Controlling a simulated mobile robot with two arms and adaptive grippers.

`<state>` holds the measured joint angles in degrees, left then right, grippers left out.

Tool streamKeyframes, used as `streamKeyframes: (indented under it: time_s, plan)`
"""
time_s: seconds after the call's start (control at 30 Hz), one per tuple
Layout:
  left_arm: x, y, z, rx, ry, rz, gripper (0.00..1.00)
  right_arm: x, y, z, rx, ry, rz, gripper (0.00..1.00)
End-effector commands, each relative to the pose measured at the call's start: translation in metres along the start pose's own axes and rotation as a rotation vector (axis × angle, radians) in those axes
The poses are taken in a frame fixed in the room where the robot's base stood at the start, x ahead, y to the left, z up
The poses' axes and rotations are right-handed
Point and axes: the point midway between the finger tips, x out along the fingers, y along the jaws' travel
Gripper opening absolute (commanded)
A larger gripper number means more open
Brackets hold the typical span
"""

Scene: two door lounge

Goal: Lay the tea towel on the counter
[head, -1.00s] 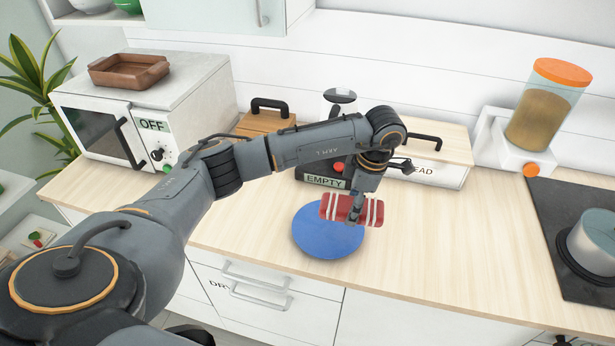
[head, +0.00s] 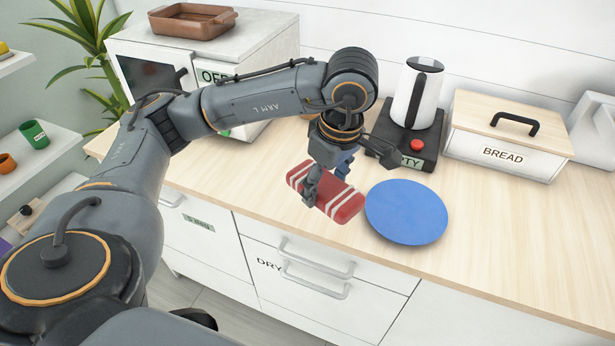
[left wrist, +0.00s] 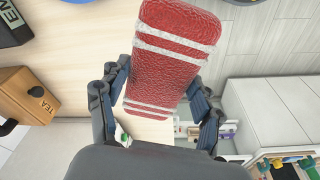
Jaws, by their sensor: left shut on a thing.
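The tea towel (head: 337,202) is a red folded bundle with white stripes. My left gripper (head: 312,190) is shut on it by its left part and holds it at the front edge of the counter (head: 480,225), left of a round blue mat (head: 406,211). I cannot tell exactly how high it is above the counter. In the left wrist view the towel (left wrist: 172,75) reaches up between the fingers of my left gripper (left wrist: 155,112). My right gripper is not in view.
A kettle (head: 415,95) on a dark base and a bread box (head: 508,140) stand behind the mat. A microwave (head: 150,65) with a brown dish (head: 193,20) on top is at the back left. The counter right of the mat is clear.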

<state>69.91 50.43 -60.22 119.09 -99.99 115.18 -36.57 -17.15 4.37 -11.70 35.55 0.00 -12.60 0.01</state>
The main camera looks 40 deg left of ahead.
Motion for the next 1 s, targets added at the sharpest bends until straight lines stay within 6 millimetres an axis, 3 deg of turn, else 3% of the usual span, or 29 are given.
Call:
streamKeyframes:
  time_s: [0.2,0.3,0.5,0.73,1.0]
  plan:
    - [0.031,0.034,-0.036,-0.008,-0.003,-0.009,0.4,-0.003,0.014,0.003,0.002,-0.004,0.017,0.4]
    - [0.04,0.05,-0.055,-0.009,0.002,-0.008,0.4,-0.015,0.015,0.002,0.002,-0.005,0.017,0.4]
    - [0.082,0.069,-0.07,-0.005,0.001,-0.007,0.4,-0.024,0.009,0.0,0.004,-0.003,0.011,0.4]
    - [0.101,0.079,-0.077,-0.004,0.0,-0.003,0.4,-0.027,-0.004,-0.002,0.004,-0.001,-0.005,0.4]
    - [0.132,0.081,-0.074,-0.003,0.0,-0.003,0.4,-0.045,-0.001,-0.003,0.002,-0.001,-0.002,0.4]
